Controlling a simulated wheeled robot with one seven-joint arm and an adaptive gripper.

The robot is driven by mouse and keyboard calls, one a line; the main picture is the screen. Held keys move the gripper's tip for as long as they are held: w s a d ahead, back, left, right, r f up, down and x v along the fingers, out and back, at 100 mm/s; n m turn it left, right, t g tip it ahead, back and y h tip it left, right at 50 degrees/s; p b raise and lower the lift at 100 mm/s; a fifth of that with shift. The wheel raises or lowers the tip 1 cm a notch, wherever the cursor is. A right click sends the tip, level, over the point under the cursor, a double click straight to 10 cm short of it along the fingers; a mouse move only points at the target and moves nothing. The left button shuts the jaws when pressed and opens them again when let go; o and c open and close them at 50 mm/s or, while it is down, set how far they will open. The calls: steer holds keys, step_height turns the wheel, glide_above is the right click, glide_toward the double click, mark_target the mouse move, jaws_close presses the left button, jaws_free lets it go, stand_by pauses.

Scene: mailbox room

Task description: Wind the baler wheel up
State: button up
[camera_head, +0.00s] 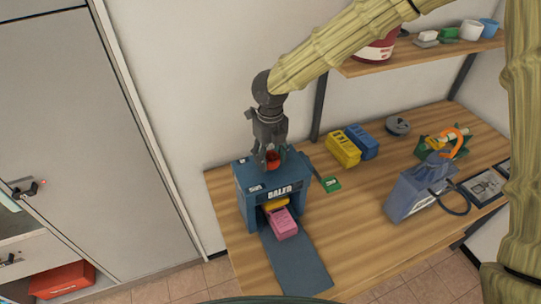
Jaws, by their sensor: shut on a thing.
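The blue baler (264,187) stands at the left end of the wooden table. A yellow block (276,204) shows in its front opening, with a pink block (283,224) in front of it at the top of a dark blue mat (297,264). My gripper (272,158) points down over the top of the baler, shut on the small red wheel (273,160) there. The fingers hide part of the wheel, and its turn angle cannot be told.
On the table (375,225), a yellow box (343,146) and a blue box (364,141) stand behind right. A shelf (420,55) hangs above; a grey cabinet (65,90) stands left.

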mark_target(271, 157)
steer(key=o, duration=1)
step_height(271, 157, up, 12)
stand_by(0.6)
